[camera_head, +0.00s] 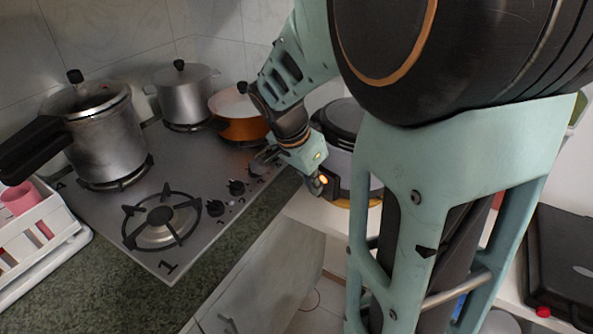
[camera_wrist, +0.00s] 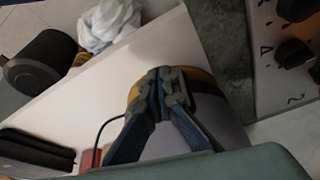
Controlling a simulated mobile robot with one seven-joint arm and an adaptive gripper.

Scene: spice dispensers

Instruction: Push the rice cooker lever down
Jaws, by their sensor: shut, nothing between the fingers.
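The rice cooker (camera_head: 345,165) has a dark lid, a pale body and an orange base, and stands on a white surface right of the stove. My gripper (camera_head: 318,184) is at this front panel, shut and empty. In the wrist view my gripper (camera_wrist: 162,78) has its fingertips together over the cooker's orange edge (camera_wrist: 198,80). I cannot make out the lever, and I cannot tell whether the fingertips touch the cooker.
The stove (camera_head: 200,225) carries a pressure cooker (camera_head: 105,135), a silver pot (camera_head: 183,95) and an orange pan (camera_head: 240,122). A white dish rack (camera_head: 40,240) stands at the left.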

